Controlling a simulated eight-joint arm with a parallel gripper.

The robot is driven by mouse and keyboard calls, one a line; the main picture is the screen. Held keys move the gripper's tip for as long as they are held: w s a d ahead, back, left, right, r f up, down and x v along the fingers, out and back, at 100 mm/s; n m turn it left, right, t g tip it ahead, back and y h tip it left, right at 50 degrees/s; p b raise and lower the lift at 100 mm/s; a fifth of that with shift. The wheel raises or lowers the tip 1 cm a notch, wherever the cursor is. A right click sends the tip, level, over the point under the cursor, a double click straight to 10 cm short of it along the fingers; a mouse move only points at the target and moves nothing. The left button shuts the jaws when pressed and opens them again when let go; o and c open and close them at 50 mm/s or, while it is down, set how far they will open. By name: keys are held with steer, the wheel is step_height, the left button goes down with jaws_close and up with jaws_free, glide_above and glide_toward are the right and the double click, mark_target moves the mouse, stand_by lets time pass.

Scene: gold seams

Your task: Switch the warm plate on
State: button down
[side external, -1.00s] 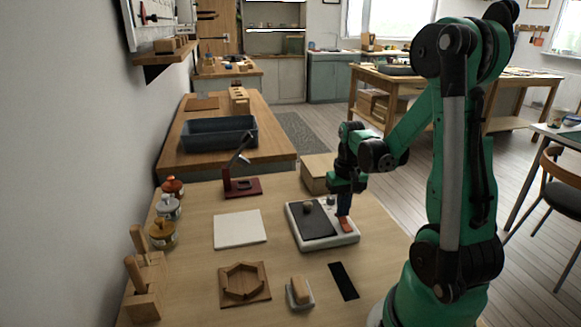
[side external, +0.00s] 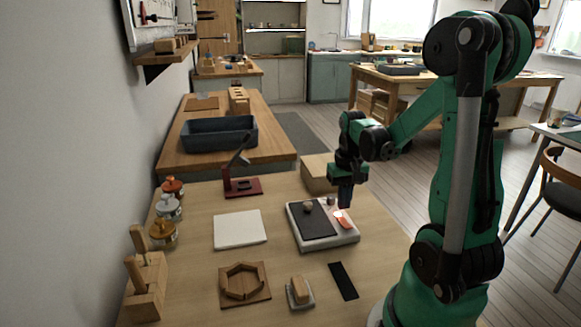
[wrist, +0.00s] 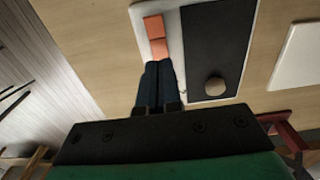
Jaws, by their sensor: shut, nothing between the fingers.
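The warm plate (side external: 322,243) is a pale, low box with a dark top panel on the wooden table. Its orange rocker switch (side external: 345,224) is at the right of the dark panel, partly pale in the side view; its two orange halves show in the wrist view (wrist: 155,36). A small round grey-brown object (side external: 308,208) sits on the dark panel, also seen in the wrist view (wrist: 215,86). My gripper (side external: 345,206) is shut and empty, pointing down just above the switch. In the wrist view its fingertips (wrist: 158,66) appear close to the switch's near half.
A white square slab (side external: 240,229) lies left of the plate. A dark red stand (side external: 242,187) and a wooden box (side external: 319,173) are behind. A wooden hexagonal frame (side external: 244,284), a small dish with a block (side external: 300,292) and a black strip (side external: 343,281) lie in front.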

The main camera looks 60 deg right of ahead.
mark_target(342, 219)
steer(key=shift+r, duration=2.1)
steer(key=w+a+r+n+t, duration=0.2)
steer(key=w+a+n+t, duration=0.1)
steer(key=a, duration=0.7)
steer(key=w+a+r+n+t, duration=0.1)
steer(key=w+a+n+t, duration=0.2)
steer(key=a+n, duration=0.3)
steer(key=a+t, duration=0.1)
steer(key=a, duration=0.3)
steer(key=shift+w+a+r, duration=0.15)
steer(key=shift+w+r, duration=0.05)
steer(key=shift+r, duration=0.15)
